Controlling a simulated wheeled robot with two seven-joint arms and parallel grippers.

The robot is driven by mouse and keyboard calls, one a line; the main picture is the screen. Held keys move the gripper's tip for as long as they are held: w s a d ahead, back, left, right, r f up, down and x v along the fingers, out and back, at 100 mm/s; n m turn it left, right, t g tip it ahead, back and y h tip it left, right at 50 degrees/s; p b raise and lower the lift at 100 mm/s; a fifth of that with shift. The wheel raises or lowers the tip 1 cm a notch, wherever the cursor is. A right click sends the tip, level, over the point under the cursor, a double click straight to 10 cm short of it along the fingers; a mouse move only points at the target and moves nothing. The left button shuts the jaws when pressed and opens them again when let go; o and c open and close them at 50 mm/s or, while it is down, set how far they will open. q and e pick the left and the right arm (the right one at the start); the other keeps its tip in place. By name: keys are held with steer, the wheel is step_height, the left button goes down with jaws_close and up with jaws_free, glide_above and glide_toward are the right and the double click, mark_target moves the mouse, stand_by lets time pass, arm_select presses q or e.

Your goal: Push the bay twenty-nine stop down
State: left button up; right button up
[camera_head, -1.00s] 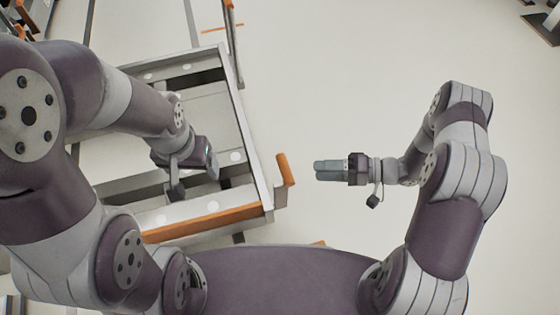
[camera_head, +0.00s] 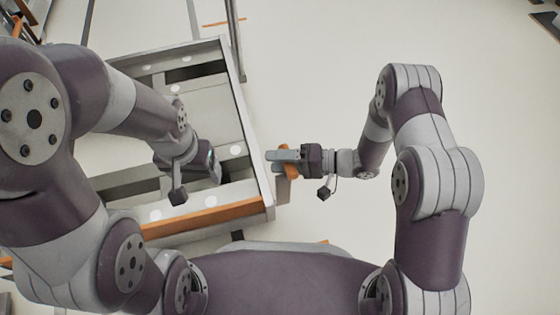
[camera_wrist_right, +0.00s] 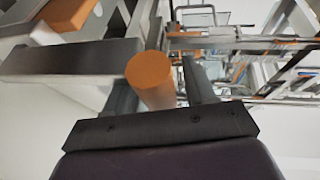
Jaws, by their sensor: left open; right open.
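The stop is an orange-ended lever (camera_head: 291,166) on the right side of the metal bay frame (camera_head: 247,110). Its grey arm hangs below the orange part in the head view. My right gripper (camera_head: 275,157) lies over the lever from the right and partly covers it. In the right wrist view an orange round end (camera_wrist_right: 150,78) sits between its two open fingers; contact cannot be told. My left gripper (camera_head: 208,168) is open above the inside of the frame, its fingertips mostly hidden. No bay number is readable.
An orange bar (camera_head: 205,217) runs along the frame's near edge. A thin upright post (camera_head: 235,40) stands at the frame's far right corner. In the right wrist view another orange end (camera_wrist_right: 70,12) shows at upper left. Open floor (camera_head: 320,80) lies to the right.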

jaws_close()
step_height(320, 180, down, 8)
steer(key=b, duration=0.1)
steer(key=shift+r+b, duration=0.25)
steer(key=shift+b, duration=0.15)
jaws_free()
steer(key=shift+f, duration=0.1)
